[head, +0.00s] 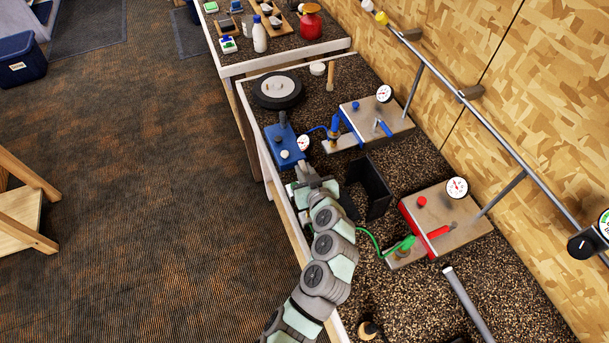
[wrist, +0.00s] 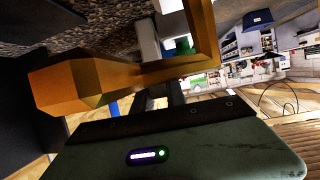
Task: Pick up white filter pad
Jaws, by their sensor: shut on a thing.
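My gripper (head: 303,182) is low over the near left edge of the workbench, just below the blue box (head: 284,145). In the wrist view, my gripper (wrist: 158,95) is shut on an orange-brown piece (wrist: 75,85) with a faceted end, which crosses in front of the fingers. The grip itself is partly hidden by this piece. I cannot make out a white filter pad for certain. A small white round thing (head: 317,68) lies at the far end of the bench, beside a wooden peg (head: 330,76), and may be it.
A black upright bracket (head: 370,187) stands right of my gripper. Gauge plates with blue (head: 376,122) and red (head: 440,222) parts and a green hose (head: 372,243) lie beyond. A black and white wheel (head: 277,89) is at the far end. Open carpet lies left of the bench.

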